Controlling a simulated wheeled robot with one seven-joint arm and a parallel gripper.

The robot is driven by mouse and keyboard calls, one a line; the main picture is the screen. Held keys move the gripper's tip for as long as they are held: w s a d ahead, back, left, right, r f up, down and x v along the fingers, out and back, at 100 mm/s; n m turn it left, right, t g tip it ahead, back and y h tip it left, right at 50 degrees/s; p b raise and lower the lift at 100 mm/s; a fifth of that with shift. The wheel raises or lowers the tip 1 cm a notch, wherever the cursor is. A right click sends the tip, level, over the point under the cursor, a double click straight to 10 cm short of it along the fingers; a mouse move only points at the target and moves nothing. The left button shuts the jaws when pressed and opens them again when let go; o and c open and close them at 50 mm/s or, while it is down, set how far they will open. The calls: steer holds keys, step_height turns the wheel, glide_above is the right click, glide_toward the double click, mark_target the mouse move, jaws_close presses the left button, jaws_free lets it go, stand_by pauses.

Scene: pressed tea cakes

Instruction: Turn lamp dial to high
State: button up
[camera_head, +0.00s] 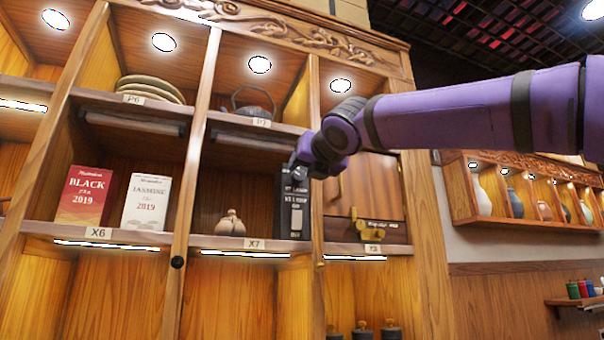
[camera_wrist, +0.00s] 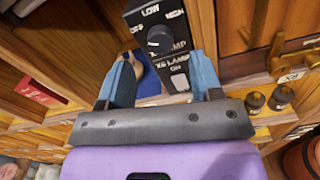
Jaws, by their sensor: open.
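The lamp control box (camera_head: 293,205) is a tall black box standing on the shelf by the X7 label. In the wrist view its face (camera_wrist: 181,62) carries the words OFF, LOW and HIGH around a round black dial (camera_wrist: 159,38). Below the dial are the words "X6 LAMP ON" and a pale switch (camera_wrist: 180,82). I cannot read clearly where the dial points. My gripper (camera_wrist: 162,60) is open, its blue fingers on either side of the box's lower face, with the dial beyond the tips. In the head view my gripper (camera_head: 303,166) hides the box's top and the dial.
A wooden door (camera_head: 365,190) and a brass latch (camera_head: 368,225) are right of the box. A small tan pot (camera_head: 230,224) stands to its left. Tea boxes (camera_head: 147,203) stand farther left above the lit X6 strip (camera_head: 107,245). Dark jars (camera_head: 362,331) sit below.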

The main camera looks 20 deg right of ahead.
mark_target(300, 175)
steer(key=shift+w, duration=2.2)
steer(key=c, duration=0.9)
